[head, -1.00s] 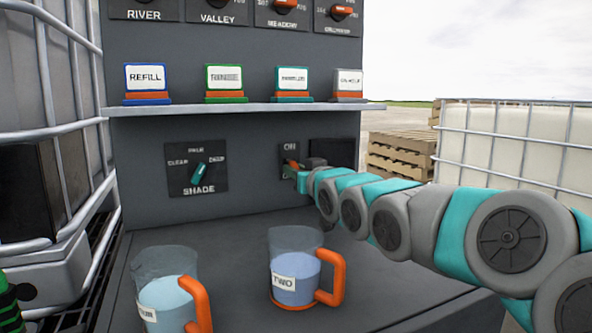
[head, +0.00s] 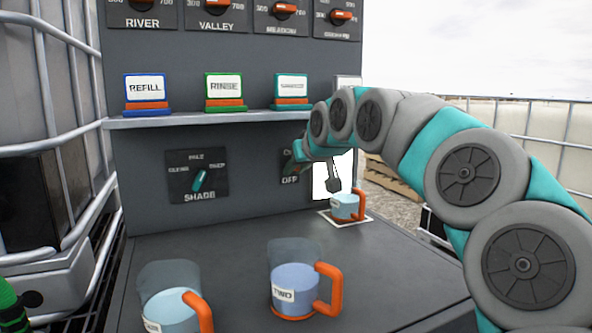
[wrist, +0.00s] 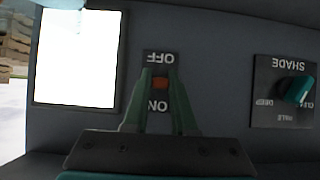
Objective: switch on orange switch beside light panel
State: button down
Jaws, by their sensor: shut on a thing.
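The light panel (head: 347,167) glows bright white low on the grey wall, and it also shows in the wrist view (wrist: 75,60). Beside it is the switch plate (wrist: 160,57), marked OFF and ON, upside down in the wrist view. The small orange switch (wrist: 160,83) sits between my fingertips. My gripper (wrist: 160,80) is shut on the orange switch. In the head view my arm hides most of the plate and the orange lever.
A SHADE dial (head: 200,180) is left of the switch plate. A shelf (head: 215,118) with labelled blocks runs above. A cup (head: 347,206) stands before the panel. The TWO mug (head: 295,288) and another orange-handled mug (head: 172,307) stand at the front.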

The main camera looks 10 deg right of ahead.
jog(key=shift+r+g, duration=0.2)
jog(key=shift+g, duration=0.4)
jog(key=c, duration=0.7)
grip_release()
jog(key=shift+w, duration=0.1)
jog(key=shift+b+v, duration=0.45)
jog(key=shift+v, duration=3.45)
jog(key=shift+a, duration=0.1)
